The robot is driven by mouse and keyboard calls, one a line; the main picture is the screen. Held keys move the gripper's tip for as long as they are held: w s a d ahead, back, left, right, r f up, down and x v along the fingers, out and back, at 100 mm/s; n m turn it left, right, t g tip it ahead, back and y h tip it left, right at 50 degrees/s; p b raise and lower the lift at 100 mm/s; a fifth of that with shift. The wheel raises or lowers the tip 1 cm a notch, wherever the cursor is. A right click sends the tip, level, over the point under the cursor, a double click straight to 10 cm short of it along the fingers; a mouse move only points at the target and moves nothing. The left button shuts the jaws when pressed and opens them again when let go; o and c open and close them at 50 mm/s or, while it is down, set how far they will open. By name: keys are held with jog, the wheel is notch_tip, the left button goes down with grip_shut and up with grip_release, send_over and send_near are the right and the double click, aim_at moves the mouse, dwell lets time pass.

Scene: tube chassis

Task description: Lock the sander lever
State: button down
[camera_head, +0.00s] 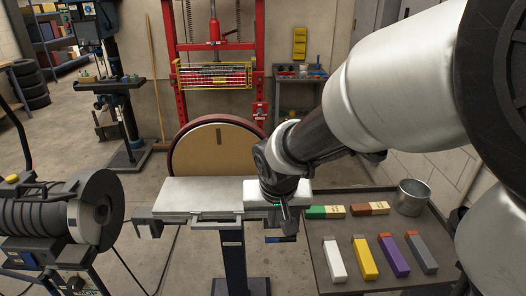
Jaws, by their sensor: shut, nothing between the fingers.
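The disc sander stands in the middle, with a large round brown disc (210,150) behind a pale flat work table (190,195) on a dark post (232,255). A small dark lever with a blue part (273,240) shows below the right end of the work table; I take it to be the sander lever. My gripper (285,214) comes in from the right and points down at the table's right end, just above the lever. It is shut and empty. The gripper hides part of that table end, and I cannot tell whether its tips touch the lever.
A dark tray table (385,285) at the right holds several coloured bars and a metal bucket (412,197). A grinder-like machine (70,220) stands at the left. A red press frame (258,60) and a drill press (110,85) stand behind. Floor shows left of the post.

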aim_at(269, 240)
jog(key=b+x, duration=0.2)
jog(key=x, duration=1.1)
jog(key=shift+w, duration=0.1)
jog(key=shift+a+f+b, duration=0.2)
jog(key=shift+f+b, duration=0.35)
jog(key=shift+b, duration=0.6)
jog(key=shift+r, duration=0.15)
